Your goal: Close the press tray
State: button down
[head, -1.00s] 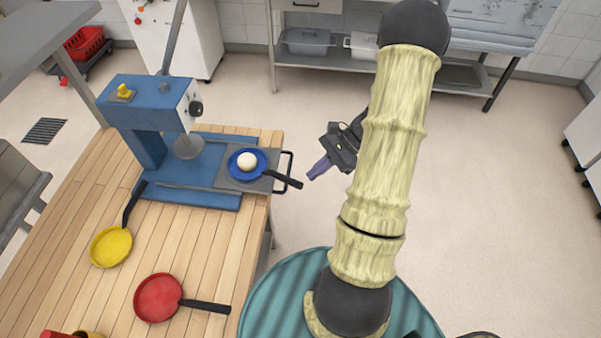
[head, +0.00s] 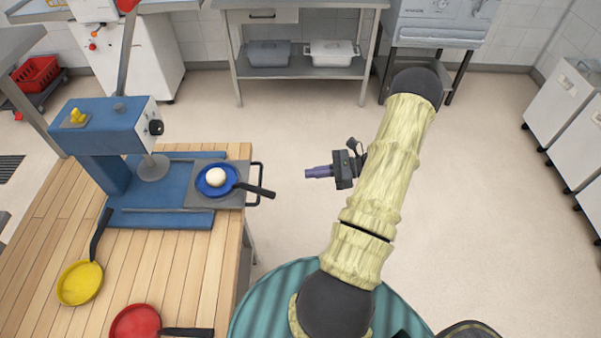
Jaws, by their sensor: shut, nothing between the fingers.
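The blue press (head: 112,125) stands on the wooden table. Its grey tray (head: 205,198) is slid out to the right, with a black handle (head: 257,172) at its right end past the table edge. A blue pan (head: 216,181) with a white dough ball (head: 216,177) sits on the tray, its black handle pointing right over the tray handle. My gripper (head: 307,172) is shut and empty, its purple fingers pointing left. It is apart from the tray handle, to its right over open floor.
A yellow pan (head: 80,283) and a red pan (head: 135,322) lie on the table in front of the press. A steel shelf table (head: 300,12) with lidded containers stands at the back. The floor between is clear.

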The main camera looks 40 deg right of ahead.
jog(key=p+x, duration=0.4)
jog(key=x, duration=0.8)
jog(key=shift+w+a, duration=0.2)
jog(key=shift+a, duration=0.15)
